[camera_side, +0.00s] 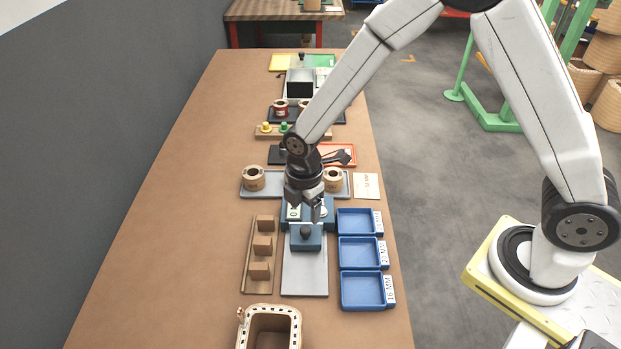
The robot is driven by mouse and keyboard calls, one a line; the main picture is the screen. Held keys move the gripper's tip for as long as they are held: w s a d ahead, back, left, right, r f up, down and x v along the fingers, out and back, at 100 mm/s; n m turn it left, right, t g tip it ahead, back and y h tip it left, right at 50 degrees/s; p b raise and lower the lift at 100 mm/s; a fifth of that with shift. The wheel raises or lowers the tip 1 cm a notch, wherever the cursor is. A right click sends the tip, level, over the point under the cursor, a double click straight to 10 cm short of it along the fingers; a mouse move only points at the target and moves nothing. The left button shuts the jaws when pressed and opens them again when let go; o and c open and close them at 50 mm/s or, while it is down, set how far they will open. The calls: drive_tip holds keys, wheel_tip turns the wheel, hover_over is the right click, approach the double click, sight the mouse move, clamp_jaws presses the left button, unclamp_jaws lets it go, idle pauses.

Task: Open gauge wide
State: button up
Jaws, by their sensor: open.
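The gauge (306,238) is a dark blue block fixture with a dark round knob on its front part. It stands at the far end of a grey plate (304,276) in the middle of the bench. My gripper (317,212) points down over the gauge and hides part of its rear body. The jaws are open, with nothing visible between them. I cannot tell whether a fingertip touches the gauge. A pale part with dark marks shows on the gauge left of the jaws.
Three blue trays (385,290) with labels stand to the right of the gauge. A wooden rack (249,284) with brown blocks is at its left. A grey tray (244,190) with copper-brown coils (254,179) lies behind. A tan bin (243,338) stands in front. The bench's left side is clear.

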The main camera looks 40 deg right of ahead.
sight(305, 229)
drive_tip(key=shift+f, duration=3.3)
clamp_jaws()
